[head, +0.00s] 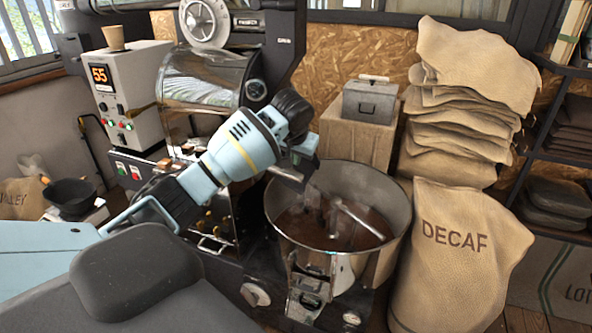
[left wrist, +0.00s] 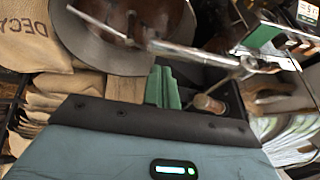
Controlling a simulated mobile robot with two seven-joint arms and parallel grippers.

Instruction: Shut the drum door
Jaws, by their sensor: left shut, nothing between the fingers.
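The roaster's shiny rounded steel housing (head: 205,78) stands behind my left arm in the head view. My arm and wrist cover much of the roaster's lower front, so I cannot make out the drum door or how far it stands open. My left gripper (head: 300,178) is shut and empty, pointing down over the rear left rim of the cooling bin (head: 395,222). In the left wrist view, a metal rod (left wrist: 195,52) with a wooden knob (left wrist: 210,104) crosses near the gripper; contact is unclear. My right gripper is out of view.
The bin holds brown beans (head: 325,232) and stirrer arms. A DECAF sack (head: 455,255) stands right of it, with stacked sacks (head: 450,140) behind. A grey metal box (head: 369,102) sits on a carton (head: 350,140). A control box (head: 120,95) stands at the left.

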